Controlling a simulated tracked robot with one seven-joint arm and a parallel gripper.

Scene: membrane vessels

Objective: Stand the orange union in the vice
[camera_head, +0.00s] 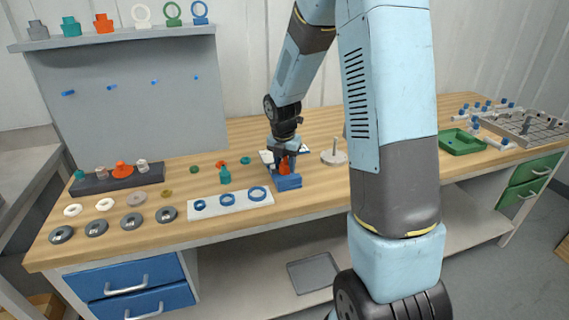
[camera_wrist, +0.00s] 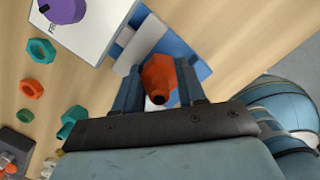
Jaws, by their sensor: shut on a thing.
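The orange union (camera_wrist: 160,77) is between the two fingers of my gripper (camera_wrist: 158,90) in the wrist view, with its narrow open end toward the camera. My gripper is shut on it. The union also shows in the head view (camera_head: 285,166), directly at the blue vice (camera_head: 288,182) on the bench. The vice lies behind and below the union in the wrist view (camera_wrist: 190,66). I cannot tell whether the union touches the vice, since the gripper and union hide the jaws.
A white strip with blue rings (camera_head: 232,204) lies left of the vice, and a teal fitting (camera_head: 225,175) stands behind it. A dark rack (camera_head: 105,183) with fittings is at the left. A pale round stand (camera_head: 334,157) is to the right, with a green tray (camera_head: 462,141) farther right.

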